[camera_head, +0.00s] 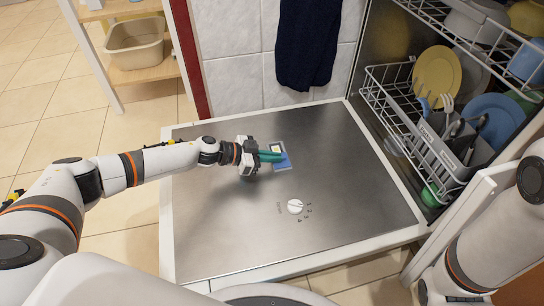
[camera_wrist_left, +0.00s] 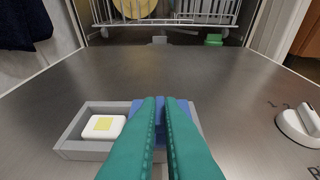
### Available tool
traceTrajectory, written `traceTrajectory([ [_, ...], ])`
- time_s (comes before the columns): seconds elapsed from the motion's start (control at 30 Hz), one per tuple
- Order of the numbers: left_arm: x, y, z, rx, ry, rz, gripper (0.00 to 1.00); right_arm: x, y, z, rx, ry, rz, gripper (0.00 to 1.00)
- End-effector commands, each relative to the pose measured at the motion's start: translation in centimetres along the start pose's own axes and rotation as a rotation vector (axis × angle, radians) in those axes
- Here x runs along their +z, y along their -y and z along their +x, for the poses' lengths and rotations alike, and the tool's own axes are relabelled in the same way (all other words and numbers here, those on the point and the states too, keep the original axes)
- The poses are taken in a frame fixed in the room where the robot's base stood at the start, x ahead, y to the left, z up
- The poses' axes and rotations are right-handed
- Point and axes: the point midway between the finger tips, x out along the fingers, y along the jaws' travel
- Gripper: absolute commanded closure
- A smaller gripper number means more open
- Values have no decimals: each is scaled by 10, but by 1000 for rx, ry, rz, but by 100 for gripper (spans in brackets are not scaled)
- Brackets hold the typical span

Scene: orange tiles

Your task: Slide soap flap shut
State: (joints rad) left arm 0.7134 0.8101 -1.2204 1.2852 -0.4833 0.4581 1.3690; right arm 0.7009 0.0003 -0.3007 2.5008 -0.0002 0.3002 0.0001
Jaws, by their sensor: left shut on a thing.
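The soap compartment, a grey tray (camera_wrist_left: 88,151), is set in the inner face of the open dishwasher door (camera_head: 215,235). A white soap tablet with a yellow square (camera_wrist_left: 104,127) lies in its left part, uncovered. The blue flap (camera_head: 284,163) is over the right part; it also shows in the left wrist view (camera_wrist_left: 194,115). My left gripper (camera_head: 277,157) has green fingers, which also show in the left wrist view (camera_wrist_left: 166,103). They are close together on the flap and hide its middle. My right arm is at the lower right; its fingers do not show.
A white dial (camera_head: 295,206) sits on the door near the tray. The lower rack (camera_head: 430,155) with plates and cutlery stands beyond the door. A shelf with a beige tub (camera_head: 136,43) is at upper left.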

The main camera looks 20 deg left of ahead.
Motion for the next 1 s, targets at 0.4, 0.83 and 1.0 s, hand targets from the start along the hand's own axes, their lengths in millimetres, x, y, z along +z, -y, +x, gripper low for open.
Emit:
traceTrajectory([
  [0.4, 0, -49, 0, 3, -2, 0, 100, -3, 2, 7, 0, -1, 0, 100],
  [0.83, 0, -57, -1, 8, -2, 0, 92, -3, 2, 7, 0, -2, -1, 100],
  [1.0, 0, -56, -1, 6, -1, 0, 71, -3, 2, 7, 0, -2, -1, 100],
])
